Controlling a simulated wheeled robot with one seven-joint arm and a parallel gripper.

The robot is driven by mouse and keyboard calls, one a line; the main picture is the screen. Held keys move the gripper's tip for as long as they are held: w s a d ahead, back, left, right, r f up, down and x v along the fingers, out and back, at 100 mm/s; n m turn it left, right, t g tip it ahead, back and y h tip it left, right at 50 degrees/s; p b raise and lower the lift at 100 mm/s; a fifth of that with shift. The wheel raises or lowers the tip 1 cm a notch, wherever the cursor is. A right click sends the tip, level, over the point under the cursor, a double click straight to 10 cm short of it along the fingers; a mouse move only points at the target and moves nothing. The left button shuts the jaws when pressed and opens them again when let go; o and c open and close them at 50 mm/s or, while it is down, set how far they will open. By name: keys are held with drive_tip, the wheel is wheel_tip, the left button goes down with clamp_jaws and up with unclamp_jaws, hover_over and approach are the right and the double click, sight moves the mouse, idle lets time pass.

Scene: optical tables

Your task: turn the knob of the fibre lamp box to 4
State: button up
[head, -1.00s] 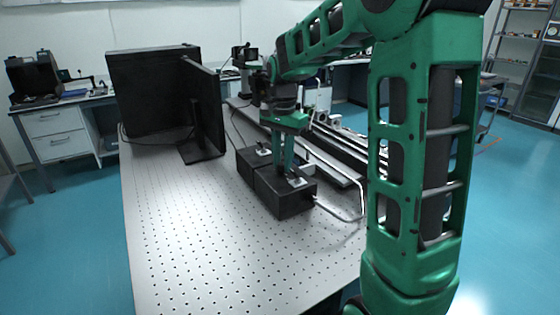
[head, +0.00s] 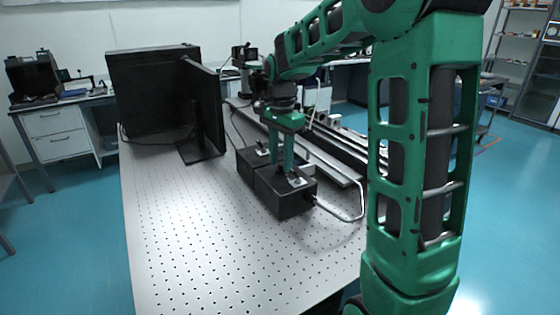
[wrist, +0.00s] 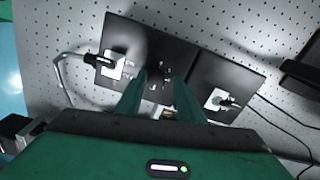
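Two black boxes stand side by side on the perforated table. The nearer box (head: 287,203) has a grey tube leaving its right side. In the wrist view this box (wrist: 140,40) is on the left, with a white plate and a black fitting. The other box (head: 243,163) is on the right in the wrist view (wrist: 232,75), with a white plate and a small fitting. My gripper (head: 281,170) points down over the nearer box. In the wrist view its fingers (wrist: 161,76) are apart, with small dark and light details between them. I cannot tell whether they touch the knob, nor read its setting.
A black monitor (head: 208,112) stands behind the boxes at left. Long rails (head: 335,150) run along the table's right side. The grey tube (head: 345,217) curves near the right edge. The front-left of the perforated table (head: 200,250) is clear.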

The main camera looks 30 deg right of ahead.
sight(281, 163)
drive_tip(key=shift+s+d, duration=0.1)
drive_tip(key=shift+s, duration=0.05)
wheel_tip(281, 163, up, 11)
drive_tip(key=shift+f, duration=0.2)
idle(0.5)
idle(0.3)
drive_tip(key=s+f+n, duration=0.3)
drive_tip(key=s+f, duration=0.1)
drive_tip(key=s, duration=0.6)
drive_tip(key=s+d+f+n, duration=0.1)
drive_tip(key=s+f+n, duration=0.2)
drive_tip(key=s, duration=0.8)
drive_tip(key=s+d+f+n, duration=0.1)
drive_tip(key=s+f+n, duration=0.2)
drive_tip(key=s+f, duration=0.4)
drive_tip(key=shift+s+f, duration=0.15)
drive_tip(key=shift+s, duration=0.7)
drive_tip(key=shift+s+f, duration=0.1)
drive_tip(key=shift+s, duration=0.75)
